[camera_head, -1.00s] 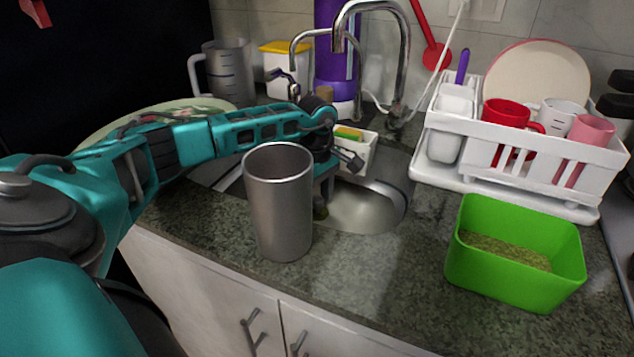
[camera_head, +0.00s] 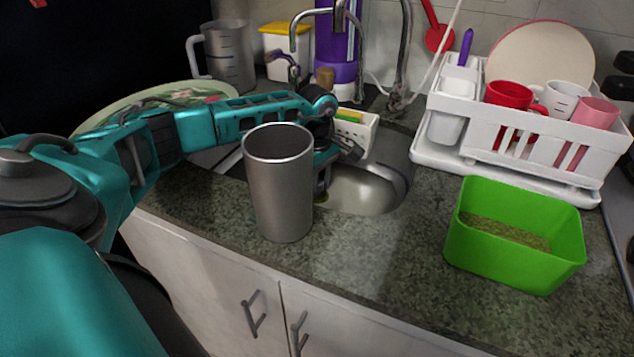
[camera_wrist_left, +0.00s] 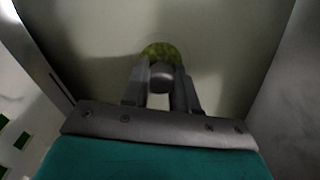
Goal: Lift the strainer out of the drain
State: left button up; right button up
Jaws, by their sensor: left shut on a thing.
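My left gripper (camera_head: 321,192) reaches down into the steel sink basin (camera_head: 366,192), partly hidden behind the grey metal tumbler. My right gripper is not in view.
The tall grey tumbler (camera_head: 280,190) stands on the counter in front of the sink. A sponge caddy (camera_head: 358,137) and the faucet (camera_head: 402,60) are behind the basin. A white dish rack (camera_head: 540,160) and green bin (camera_head: 515,250) stand to the right. The front counter middle is clear.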

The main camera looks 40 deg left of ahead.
pick_arm(q)
grip_shut()
jog(key=shift+o, duration=1.4)
grip_release()
jog(key=c, duration=0.4)
jog(key=shift+o, duration=0.2)
jog(key=shift+r, duration=0.1)
jog(key=shift+r+p, duration=0.9)
jog(key=shift+r, duration=0.25)
jog(key=shift+r+p, duration=1.5)
jog(key=shift+r, duration=0.45)
